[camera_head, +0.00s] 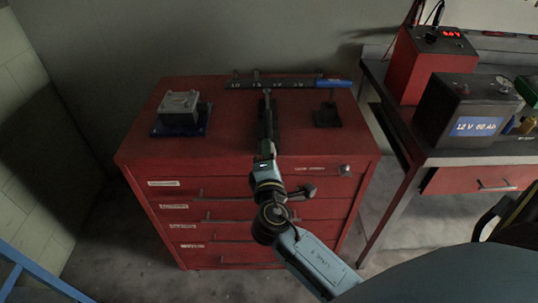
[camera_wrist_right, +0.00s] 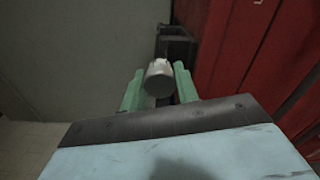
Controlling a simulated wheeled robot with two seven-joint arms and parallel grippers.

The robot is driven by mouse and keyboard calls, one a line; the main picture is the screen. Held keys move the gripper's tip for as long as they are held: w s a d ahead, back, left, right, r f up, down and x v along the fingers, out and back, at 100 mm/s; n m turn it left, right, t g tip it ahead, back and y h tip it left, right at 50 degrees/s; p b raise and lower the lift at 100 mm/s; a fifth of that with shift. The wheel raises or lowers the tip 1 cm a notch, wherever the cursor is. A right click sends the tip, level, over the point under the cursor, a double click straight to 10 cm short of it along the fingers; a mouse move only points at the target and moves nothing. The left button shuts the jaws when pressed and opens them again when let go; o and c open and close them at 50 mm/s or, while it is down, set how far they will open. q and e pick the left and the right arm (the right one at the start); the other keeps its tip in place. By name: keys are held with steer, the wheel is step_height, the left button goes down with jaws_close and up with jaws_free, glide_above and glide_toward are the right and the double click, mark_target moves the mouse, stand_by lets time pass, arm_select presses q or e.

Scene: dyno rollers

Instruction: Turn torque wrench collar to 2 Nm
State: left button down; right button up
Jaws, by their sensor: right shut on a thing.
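My right gripper (camera_head: 267,143) reaches over the front edge of the red cabinet (camera_head: 150,148), near the middle of its top. In the right wrist view its two green fingers (camera_wrist_right: 158,72) are shut on a grey cylinder (camera_wrist_right: 159,84), with a dark block (camera_wrist_right: 175,47) just beyond it. I cannot tell whether this cylinder is the torque wrench's collar, and no scale marks can be read on it. In the head view a long dark object (camera_head: 266,112) lies in line with the gripper. Its metal tip points to the back. My left gripper is not in view.
A dark labelled rail (camera_head: 285,83) with a blue end (camera_head: 333,83) lies along the cabinet's back. A grey block (camera_head: 178,103) on a blue base stands left; a small dark stand (camera_head: 327,115) stands right. A bench with a 12 V battery (camera_head: 467,112) and a red powered box (camera_head: 430,62) is further right.

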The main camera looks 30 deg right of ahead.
steer(key=o, duration=1)
steer(key=b+v, duration=0.1)
steer(key=v, duration=1.2)
steer(key=shift+s, duration=0.2)
